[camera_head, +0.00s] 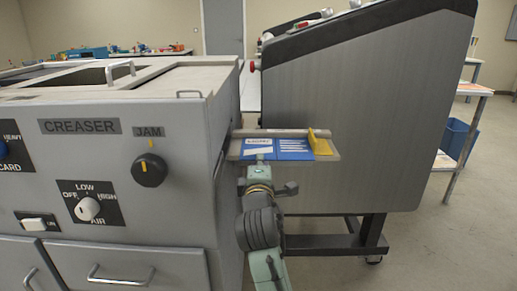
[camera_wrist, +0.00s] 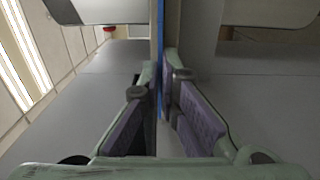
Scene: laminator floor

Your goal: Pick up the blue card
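The blue card (camera_head: 292,155) with white print lies on a small tray (camera_head: 240,150) jutting from the right side of the creaser. My gripper (camera_head: 260,159) is at the tray's front edge, seen from behind in the head view, with its fingertips partly hidden. In the wrist view the card shows as a thin blue edge (camera_wrist: 160,50) running between the fingers. My gripper (camera_wrist: 161,80) has its two fingers drawn close together on either side of that edge and looks shut on it. The card appears level with the tray; any lift cannot be seen.
The grey creaser (camera_head: 110,190) with knobs and a top handle stands left. A yellow stop (camera_head: 320,142) stands at the tray's right end. A large grey console (camera_head: 365,120) stands close behind and right. A shelf (camera_head: 463,130) and blue bin (camera_head: 457,139) are farther right.

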